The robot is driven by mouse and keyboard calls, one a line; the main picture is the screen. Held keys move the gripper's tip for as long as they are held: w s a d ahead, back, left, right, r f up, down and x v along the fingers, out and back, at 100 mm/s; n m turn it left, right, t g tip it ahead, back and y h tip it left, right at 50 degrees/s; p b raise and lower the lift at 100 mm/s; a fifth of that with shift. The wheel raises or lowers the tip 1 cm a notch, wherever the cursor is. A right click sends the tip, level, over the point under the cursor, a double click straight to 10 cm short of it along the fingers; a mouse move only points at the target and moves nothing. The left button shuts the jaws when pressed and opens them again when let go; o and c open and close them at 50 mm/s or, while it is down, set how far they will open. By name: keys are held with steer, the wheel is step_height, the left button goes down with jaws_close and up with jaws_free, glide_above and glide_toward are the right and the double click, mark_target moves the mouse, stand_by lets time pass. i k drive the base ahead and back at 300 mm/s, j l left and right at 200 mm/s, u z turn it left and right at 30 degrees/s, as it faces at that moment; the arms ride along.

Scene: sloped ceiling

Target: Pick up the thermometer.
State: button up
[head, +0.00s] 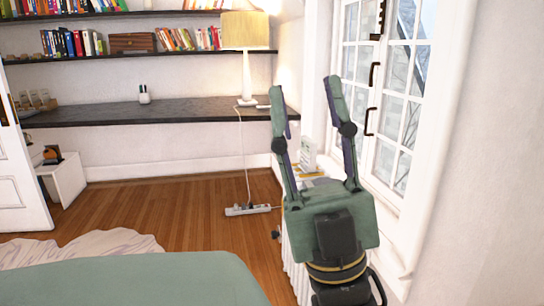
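My gripper (305,92) is raised at the right of the head view, with its two green fingers spread wide apart and nothing held between them. A small white upright object (309,154) shows between the fingers, farther back, by the window; it may be the thermometer, but it is too small to tell. It stands on a surface with flat yellow and white items (310,171). The gripper hides part of that surface. Another small white object with a dark top (144,95) stands on the dark desk shelf; I cannot tell what it is.
A window (388,100) with dark handles and a white wall bound the right side. The dark desk shelf (190,111) holds a lamp (246,50). A power strip (248,210) lies on the wooden floor (190,215). A white cabinet (66,180) stands left.

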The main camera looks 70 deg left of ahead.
mark_target(308, 147)
steer(key=u, duration=1.8)
steer(key=i+j+z, duration=0.2)
steer(key=i, duration=0.3)
steer(key=i+j+z, duration=0.15)
steer(key=i+j, duration=0.7)
steer(key=j, duration=0.1)
